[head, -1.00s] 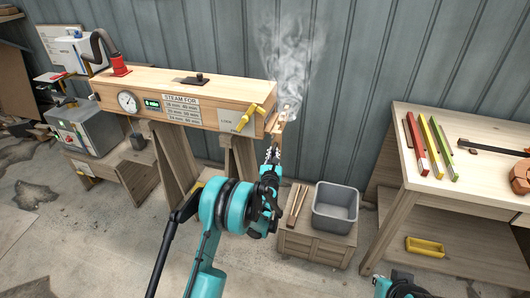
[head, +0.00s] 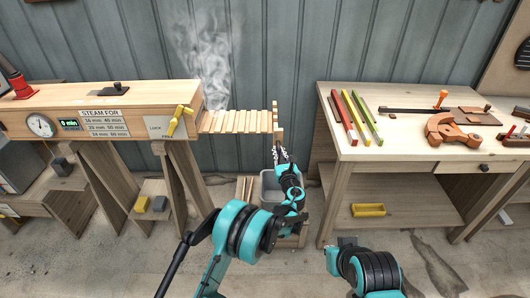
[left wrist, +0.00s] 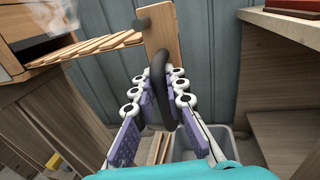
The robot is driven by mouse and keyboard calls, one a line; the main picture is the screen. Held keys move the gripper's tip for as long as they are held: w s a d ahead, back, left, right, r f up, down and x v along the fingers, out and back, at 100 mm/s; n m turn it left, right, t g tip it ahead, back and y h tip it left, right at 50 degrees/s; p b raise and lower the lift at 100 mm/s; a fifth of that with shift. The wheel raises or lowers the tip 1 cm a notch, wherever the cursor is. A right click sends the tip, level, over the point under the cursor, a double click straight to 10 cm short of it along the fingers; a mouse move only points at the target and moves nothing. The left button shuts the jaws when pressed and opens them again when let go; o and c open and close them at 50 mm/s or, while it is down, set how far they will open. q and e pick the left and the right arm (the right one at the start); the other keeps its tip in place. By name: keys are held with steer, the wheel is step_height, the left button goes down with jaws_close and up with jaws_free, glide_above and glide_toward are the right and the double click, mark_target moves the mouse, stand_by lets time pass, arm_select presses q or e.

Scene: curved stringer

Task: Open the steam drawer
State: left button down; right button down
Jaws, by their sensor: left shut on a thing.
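The steam drawer (head: 235,122) is a wooden slatted tray that sticks out to the right from the end of the long wooden steam box (head: 110,95). Its upright front panel (head: 279,118) also shows in the left wrist view (left wrist: 163,32). My left gripper (head: 281,157) is just below and in front of that panel. In the left wrist view, the gripper's purple-padded fingers are shut around the dark curved handle (left wrist: 157,85) on the panel. No workpiece is visible on the slats.
A yellow latch lever (head: 179,117) is on the box's end. Steam rises behind the drawer. A grey bin (head: 270,188) stands below the drawer. A workbench (head: 400,150) with coloured strips and tools is close on the right, with a narrow gap between it and the front panel.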

arm_select(q)
steer(key=shift+d, duration=0.55)
steer(key=c, duration=1.5)
jaws_free()
steer(key=shift+c, duration=0.2)
steer(key=s+d, duration=0.2)
steer(key=s, duration=1)
steer(key=shift+w, duration=0.1)
